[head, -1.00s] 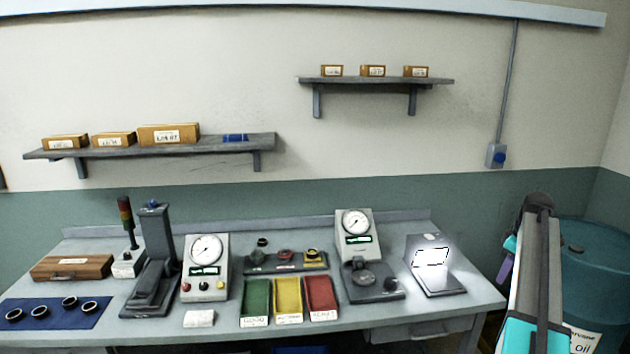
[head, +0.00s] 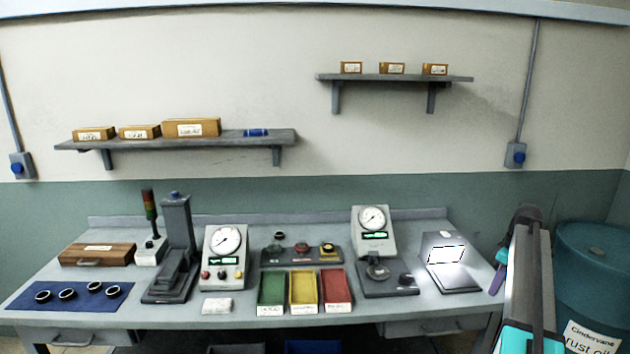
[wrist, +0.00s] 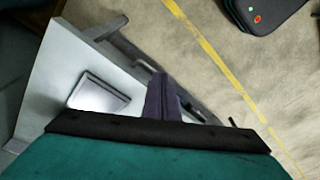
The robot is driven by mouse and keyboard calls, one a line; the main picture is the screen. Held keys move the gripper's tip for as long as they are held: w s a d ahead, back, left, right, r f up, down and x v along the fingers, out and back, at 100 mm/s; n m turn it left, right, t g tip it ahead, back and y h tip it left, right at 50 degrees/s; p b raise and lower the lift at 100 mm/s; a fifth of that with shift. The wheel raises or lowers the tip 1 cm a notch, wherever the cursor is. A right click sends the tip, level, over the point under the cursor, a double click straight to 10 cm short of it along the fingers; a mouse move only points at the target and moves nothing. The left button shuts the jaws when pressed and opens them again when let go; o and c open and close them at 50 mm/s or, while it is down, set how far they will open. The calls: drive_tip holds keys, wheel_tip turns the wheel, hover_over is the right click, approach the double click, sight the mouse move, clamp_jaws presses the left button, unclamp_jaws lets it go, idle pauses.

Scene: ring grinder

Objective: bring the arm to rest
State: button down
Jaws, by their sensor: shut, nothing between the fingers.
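My arm rises at the right of the head view, in front of the bench's right end and the blue-green drum. My gripper shows at its side as a small purple piece (head: 498,271), partly hidden by the arm. In the wrist view the dark purple fingers (wrist: 163,98) are together with nothing between them. They are beside the bench edge, above the floor, and touch nothing that I can see.
The drum (head: 590,270) stands right of the arm. Open floor with a yellow line (wrist: 215,62) lies beside the bench.

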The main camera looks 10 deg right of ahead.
drive_tip(key=s+a+f+n+g+y+b, duration=0.1)
drive_tip(key=s+a+f+n+g+b, duration=0.2)
drive_tip(key=a+f, duration=2.5)
drive_tip(key=s+a+f+g+b, duration=0.2)
drive_tip(key=s+a+f+b, duration=0.1)
drive_tip(key=s+a+f, duration=0.7)
drive_tip(key=s+a+f+g+b, duration=0.2)
drive_tip(key=s+a+f, duration=0.6)
drive_tip(key=f, duration=0.5)
drive_tip(key=s+a+f+m+h, duration=0.1)
drive_tip(key=s+m, duration=0.3)
drive_tip(key=s, duration=0.5)
drive_tip(key=s+a+f+m+h+b, duration=0.1)
drive_tip(key=s+f+m, duration=0.3)
drive_tip(key=s, duration=0.5)
drive_tip(key=shift+s+a+f+m+b, duration=0.3)
drive_tip(key=shift+s+a+m, duration=0.05)
drive_tip(key=shift+m, duration=0.15)
